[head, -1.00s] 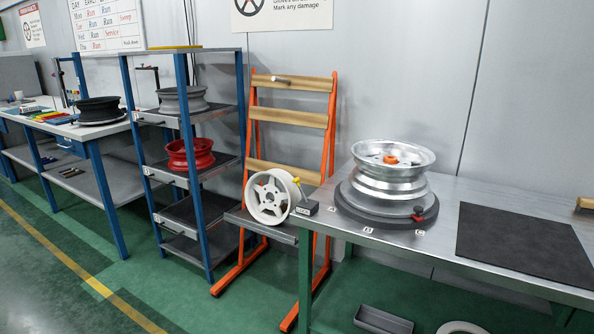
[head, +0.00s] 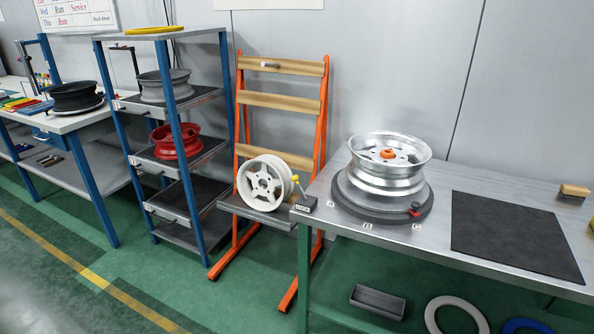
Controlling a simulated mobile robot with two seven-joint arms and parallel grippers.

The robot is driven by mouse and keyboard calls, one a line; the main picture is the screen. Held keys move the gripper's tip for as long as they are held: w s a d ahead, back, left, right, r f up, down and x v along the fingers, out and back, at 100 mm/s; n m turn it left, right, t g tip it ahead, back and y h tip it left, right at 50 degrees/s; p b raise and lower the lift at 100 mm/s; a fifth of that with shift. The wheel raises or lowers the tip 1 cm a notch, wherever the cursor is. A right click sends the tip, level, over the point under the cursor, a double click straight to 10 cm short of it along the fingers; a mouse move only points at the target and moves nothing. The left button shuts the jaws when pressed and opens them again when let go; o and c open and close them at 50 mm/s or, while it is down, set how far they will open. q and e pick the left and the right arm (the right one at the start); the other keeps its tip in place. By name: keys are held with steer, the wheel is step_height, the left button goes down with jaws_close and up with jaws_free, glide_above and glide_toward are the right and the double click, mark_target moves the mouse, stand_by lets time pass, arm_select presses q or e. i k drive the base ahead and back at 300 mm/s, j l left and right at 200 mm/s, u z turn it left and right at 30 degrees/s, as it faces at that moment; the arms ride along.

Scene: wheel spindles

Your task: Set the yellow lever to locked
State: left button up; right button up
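Neither gripper is in view.
A white wheel (head: 263,184) rests on the orange stand left of the table. A black mat (head: 515,235) lies on the metal table (head: 445,246) at right. A blue shelf holds red (head: 176,141) and grey (head: 165,87) wheels. Green floor is clear in front.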

mark_target(295, 178)
steer(key=i+j+z, duration=0.15)
steer(key=j, duration=0.25)
steer(key=i+j+z, duration=0.15)
steer(key=j, duration=0.25)
steer(key=i+j+z, duration=0.15)
steer(key=j, duration=0.25)
steer(key=i+j+z, duration=0.1)
steer(key=j, duration=0.35)
steer(key=i+j+z, duration=0.15)
steer(key=j, duration=0.3)
